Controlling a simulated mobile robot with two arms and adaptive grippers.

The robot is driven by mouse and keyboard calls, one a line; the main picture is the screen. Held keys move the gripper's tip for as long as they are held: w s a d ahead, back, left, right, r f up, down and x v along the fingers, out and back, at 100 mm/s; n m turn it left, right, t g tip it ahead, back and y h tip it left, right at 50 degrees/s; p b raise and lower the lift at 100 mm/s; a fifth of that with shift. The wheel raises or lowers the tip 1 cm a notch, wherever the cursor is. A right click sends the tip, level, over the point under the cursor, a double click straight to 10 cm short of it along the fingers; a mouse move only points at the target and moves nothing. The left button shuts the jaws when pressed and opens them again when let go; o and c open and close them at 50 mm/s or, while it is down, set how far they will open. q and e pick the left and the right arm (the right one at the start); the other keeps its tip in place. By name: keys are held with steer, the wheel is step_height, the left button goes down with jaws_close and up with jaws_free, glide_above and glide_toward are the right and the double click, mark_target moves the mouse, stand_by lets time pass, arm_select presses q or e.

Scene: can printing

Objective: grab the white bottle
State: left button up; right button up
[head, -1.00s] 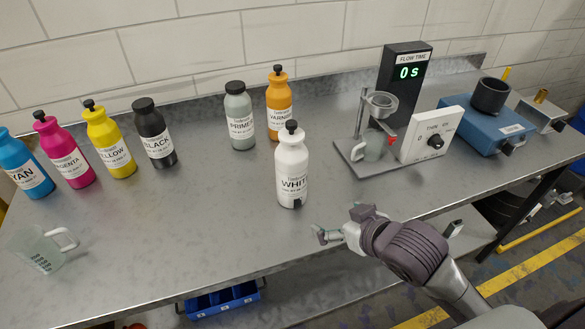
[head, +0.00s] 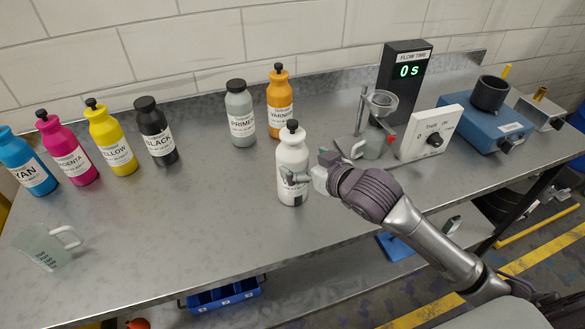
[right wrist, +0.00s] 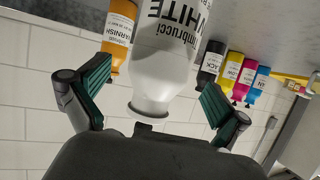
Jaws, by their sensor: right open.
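The white bottle (head: 291,158) stands upright on the metal table in the head view, with a black cap and a label partly hidden by my gripper. My right gripper (head: 303,172) is at its right front side, open, with one finger in front of the bottle. In the right wrist view the white bottle (right wrist: 168,55) appears upside down between the two open fingers of my right gripper (right wrist: 150,90). The fingers show gaps to the bottle on both sides there. My left gripper is not in view.
The primer bottle (head: 240,115) and varnish bottle (head: 280,103) stand close behind. Black (head: 155,132), yellow (head: 110,140), magenta (head: 67,150) and cyan (head: 24,163) bottles line the left.

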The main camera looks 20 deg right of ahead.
steer(key=x, duration=0.1)
steer(key=p+x, duration=0.1)
steer(key=x, duration=0.2)
steer(key=shift+w+a+r, duration=0.2)
steer(key=shift+w, duration=0.3)
steer(key=shift+s, duration=0.1)
steer(key=shift+c, duration=1.2)
steer(key=c, duration=1.3)
steer(key=shift+r, duration=0.15)
steer(key=shift+c, duration=1)
